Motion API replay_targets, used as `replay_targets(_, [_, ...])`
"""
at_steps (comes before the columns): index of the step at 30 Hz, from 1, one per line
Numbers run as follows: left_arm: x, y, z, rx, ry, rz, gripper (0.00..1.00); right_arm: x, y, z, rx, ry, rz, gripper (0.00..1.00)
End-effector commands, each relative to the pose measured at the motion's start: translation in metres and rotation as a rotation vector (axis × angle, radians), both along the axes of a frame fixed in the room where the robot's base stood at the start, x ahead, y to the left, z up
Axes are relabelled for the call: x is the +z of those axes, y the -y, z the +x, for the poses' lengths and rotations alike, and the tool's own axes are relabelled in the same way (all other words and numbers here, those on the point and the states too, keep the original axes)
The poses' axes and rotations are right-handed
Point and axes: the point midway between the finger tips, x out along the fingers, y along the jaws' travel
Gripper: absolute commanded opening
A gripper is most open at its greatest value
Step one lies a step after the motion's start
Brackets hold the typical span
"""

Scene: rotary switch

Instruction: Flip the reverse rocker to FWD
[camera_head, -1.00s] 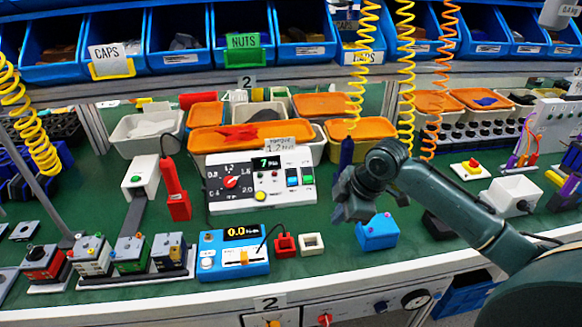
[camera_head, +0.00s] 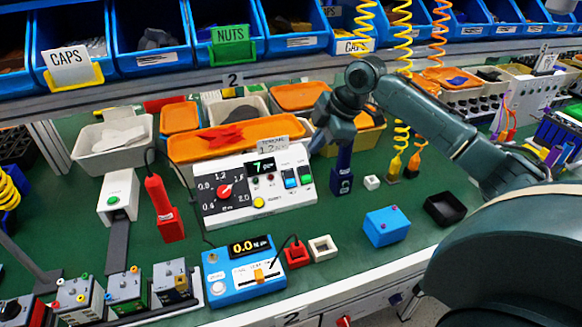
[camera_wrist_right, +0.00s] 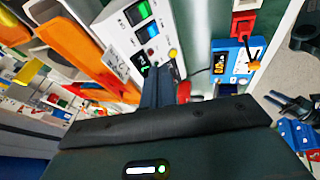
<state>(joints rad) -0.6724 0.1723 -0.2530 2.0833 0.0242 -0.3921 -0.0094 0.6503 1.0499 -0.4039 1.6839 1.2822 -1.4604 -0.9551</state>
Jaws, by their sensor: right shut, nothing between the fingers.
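The white control box (camera_head: 252,190) stands on the green bench in the head view. It has a red rotary knob (camera_head: 224,191), a green-lit display, a yellow button, and a blue rocker (camera_head: 290,178) beside a green rocker (camera_head: 307,174). Their FWD/REV marks are too small to read. In the right wrist view the blue rocker (camera_wrist_right: 147,31) and green rocker (camera_wrist_right: 137,13) show beyond my fingers. My right gripper (camera_head: 315,146) is shut and empty, above the box's upper right corner, apparently apart from it.
A blue device (camera_head: 242,272) stands in front of the box. A blue block (camera_head: 386,226) and black tray (camera_head: 444,209) lie to the right.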

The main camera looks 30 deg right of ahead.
Motion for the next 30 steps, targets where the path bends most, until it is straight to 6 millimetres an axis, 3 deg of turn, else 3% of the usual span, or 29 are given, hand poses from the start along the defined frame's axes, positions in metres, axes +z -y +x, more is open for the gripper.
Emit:
replay_targets(8, [0.000, 0.000, -0.001, 0.000, -0.002, -0.001, 0.36, -0.015, -0.004, 0.006, -0.001, -0.002, 0.002, 0.00])
replay_targets(21, [0.004, -0.002, 0.002, 0.004, -0.001, 0.004, 0.36, -0.094, -0.024, 0.042, -0.003, -0.002, 0.003, 0.00])
replay_targets(30, [0.004, -0.003, 0.002, 0.007, -0.003, 0.005, 0.36, -0.111, -0.017, 0.066, -0.002, 0.001, 0.001, 0.00])
